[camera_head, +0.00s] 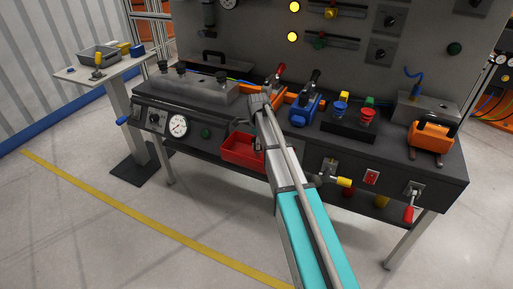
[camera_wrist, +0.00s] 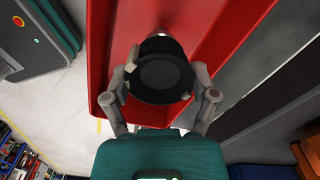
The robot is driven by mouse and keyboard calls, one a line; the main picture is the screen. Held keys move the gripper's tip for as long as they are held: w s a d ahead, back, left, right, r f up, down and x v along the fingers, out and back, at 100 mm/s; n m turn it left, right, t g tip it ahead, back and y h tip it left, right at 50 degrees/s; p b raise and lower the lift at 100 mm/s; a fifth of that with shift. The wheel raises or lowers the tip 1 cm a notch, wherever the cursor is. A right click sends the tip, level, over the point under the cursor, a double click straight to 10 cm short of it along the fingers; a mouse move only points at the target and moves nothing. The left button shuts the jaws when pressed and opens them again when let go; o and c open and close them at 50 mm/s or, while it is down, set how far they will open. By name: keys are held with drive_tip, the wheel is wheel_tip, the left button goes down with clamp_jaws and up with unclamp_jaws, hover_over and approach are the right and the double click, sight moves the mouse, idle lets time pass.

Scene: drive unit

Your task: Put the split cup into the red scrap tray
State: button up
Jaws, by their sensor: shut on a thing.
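The red scrap tray (camera_head: 238,155) hangs at the front edge of the bench, left of my arm. In the wrist view its red wall (camera_wrist: 104,60) and floor fill the area beyond my gripper (camera_wrist: 162,88). My gripper is shut on a dark, round cup, the split cup (camera_wrist: 160,78), with one finger on each side of it. The cup is in front of the tray's interior in the wrist view. I cannot tell whether it touches the tray. In the head view my arm mostly hides the gripper and cup. The split itself is not clear.
The bench front carries a gauge (camera_head: 178,125), a yellow-handled valve (camera_head: 343,182) and a red-handled one (camera_head: 409,213). Orange and blue vices and an orange clamp (camera_head: 432,136) stand on top. A side table (camera_head: 75,75) holds a grey bin. The floor in front is clear.

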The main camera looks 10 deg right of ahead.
drive_tip(key=shift+f, duration=0.45)
drive_tip(key=shift+f+b, duration=0.2)
drive_tip(key=shift+b, duration=0.2)
drive_tip(key=o, duration=1.1)
drive_tip(key=shift+r, duration=0.1)
drive_tip(key=shift+c, duration=0.2)
drive_tip(key=shift+r+p, duration=0.2)
drive_tip(key=shift+p, duration=0.1)
wheel_tip(320, 180, up, 12)
drive_tip(key=p, duration=1.2)
drive_tip(key=shift+f, duration=0.1)
